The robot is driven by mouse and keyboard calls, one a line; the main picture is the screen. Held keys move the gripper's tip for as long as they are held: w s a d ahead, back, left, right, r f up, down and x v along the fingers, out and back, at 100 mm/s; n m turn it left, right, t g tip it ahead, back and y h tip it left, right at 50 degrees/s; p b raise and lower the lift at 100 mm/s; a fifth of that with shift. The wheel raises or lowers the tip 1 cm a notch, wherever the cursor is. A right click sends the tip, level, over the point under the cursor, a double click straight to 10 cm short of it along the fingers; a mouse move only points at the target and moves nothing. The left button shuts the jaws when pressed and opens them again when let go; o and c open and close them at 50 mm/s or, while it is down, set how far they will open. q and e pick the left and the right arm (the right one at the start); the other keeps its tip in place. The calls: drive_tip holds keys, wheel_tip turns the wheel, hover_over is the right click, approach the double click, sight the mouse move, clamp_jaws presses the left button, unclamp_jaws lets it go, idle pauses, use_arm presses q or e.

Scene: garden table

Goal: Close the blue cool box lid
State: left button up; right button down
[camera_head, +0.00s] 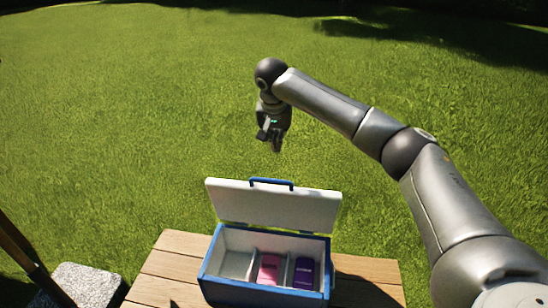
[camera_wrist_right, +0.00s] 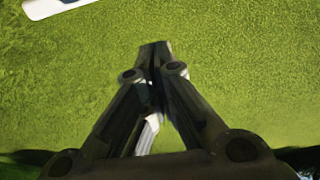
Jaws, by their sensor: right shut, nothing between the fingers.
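The blue cool box (camera_head: 214,283) stands on the wooden table, with its lid (camera_head: 275,206) open and tilted up at the back. The lid's inner side is white and a blue handle (camera_head: 271,182) shows at its top edge. My right gripper (camera_head: 276,146) is above and beyond the lid in the head view, apart from it. In the right wrist view its fingers (camera_wrist_right: 155,50) are together with nothing between them. A white and blue corner, likely of the lid (camera_wrist_right: 50,8), shows at the top left there. My left gripper is not in view.
Inside the box are dividers, a pink item (camera_head: 268,269) and a purple item (camera_head: 304,273). The wooden table (camera_head: 160,278) has bare boards on both sides of the box. A stone block (camera_head: 88,284) and a wooden post (camera_head: 22,250) are at left. Grass surrounds everything.

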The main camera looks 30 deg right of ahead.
drive_tip(key=shift+s+a+f+p, duration=0.15)
drive_tip(key=shift+f+p, duration=0.5)
drive_tip(key=shift+f, duration=0.9)
drive_tip(key=shift+s+a+f+p, duration=0.1)
drive_tip(key=shift+f+p, duration=0.6)
drive_tip(key=shift+f, duration=0.8)
drive_tip(key=shift+s+a+f+p, duration=0.15)
drive_tip(key=shift+f+p, duration=0.5)
drive_tip(key=shift+f, duration=0.9)
drive_tip(key=shift+d, duration=0.1)
drive_tip(key=shift+s+f, duration=0.1)
